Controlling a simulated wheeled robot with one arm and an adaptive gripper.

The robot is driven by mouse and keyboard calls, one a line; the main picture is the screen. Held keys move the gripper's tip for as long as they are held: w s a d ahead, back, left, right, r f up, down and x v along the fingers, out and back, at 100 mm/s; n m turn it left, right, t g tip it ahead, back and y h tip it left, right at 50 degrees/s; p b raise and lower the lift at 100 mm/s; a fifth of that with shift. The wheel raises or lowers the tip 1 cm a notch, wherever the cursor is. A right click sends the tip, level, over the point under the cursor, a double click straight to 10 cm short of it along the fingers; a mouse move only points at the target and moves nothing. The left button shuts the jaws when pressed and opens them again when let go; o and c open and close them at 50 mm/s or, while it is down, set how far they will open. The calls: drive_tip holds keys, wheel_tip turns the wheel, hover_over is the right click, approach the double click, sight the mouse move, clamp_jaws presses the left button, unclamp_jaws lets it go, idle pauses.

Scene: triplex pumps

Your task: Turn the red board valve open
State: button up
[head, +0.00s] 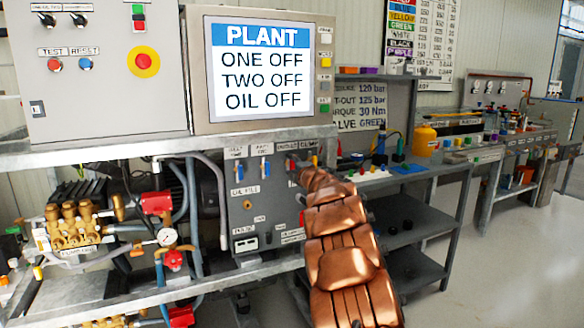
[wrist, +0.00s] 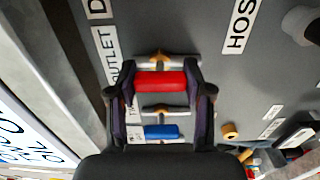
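The red board valve handle (wrist: 160,81) lies crosswise in the wrist view, on a metal fitting beside the OUTLET label (wrist: 107,55). My gripper (wrist: 161,78) is around it, with one dark finger at each end of the handle. The red handle fills the gap between the fingers. I cannot tell whether the fingers press on it or only straddle it. In the head view the gripper is at the grey valve board (head: 262,205), mostly hidden behind my copper-coloured arm.
A blue valve handle (wrist: 162,132) sits close beside the red one. The screen (head: 262,68) above reads ONE OFF, TWO OFF, OIL OFF. The grey control box (head: 105,110) and the shelf edge (head: 90,157) are at left. Open floor (head: 500,270) lies at right.

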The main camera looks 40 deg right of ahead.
drive_tip(key=o, duration=0.4)
drive_tip(key=shift+s, duration=0.1)
drive_tip(key=shift+v, duration=5.9)
drive_tip(key=s+a+r+m+g+h+p, duration=0.3)
drive_tip(key=s+a+r+m+g+p, duration=0.35)
drive_tip(key=a+r+m+p, duration=0.5)
drive_tip(key=s+a+f+m+g+y+p, duration=0.1)
drive_tip(key=s+a+g+y+p, duration=0.2)
drive_tip(key=s+a, duration=0.7)
drive_tip(key=s+a+f+m+g+y+p, duration=0.1)
drive_tip(key=s+a+g+y+p, duration=0.2)
drive_tip(key=s+a+g+p, duration=0.2)
drive_tip(key=s+a+f+m+g+y+p, duration=0.1)
drive_tip(key=s+a+g+p, duration=0.3)
drive_tip(key=s+a+p, duration=0.5)
drive_tip(key=shift+s+a+f+y, duration=0.1)
drive_tip(key=shift+s+a+y, duration=0.2)
drive_tip(key=shift+s+a, duration=1.45)
drive_tip(key=shift+s+a+f+y, duration=0.1)
drive_tip(key=shift+s+a+y, duration=0.2)
drive_tip(key=shift+s+a, duration=1.5)
drive_tip(key=shift+s+a+f+y, duration=0.1)
drive_tip(key=shift+s+a+y, duration=0.35)
drive_tip(key=shift+a, duration=2.45)
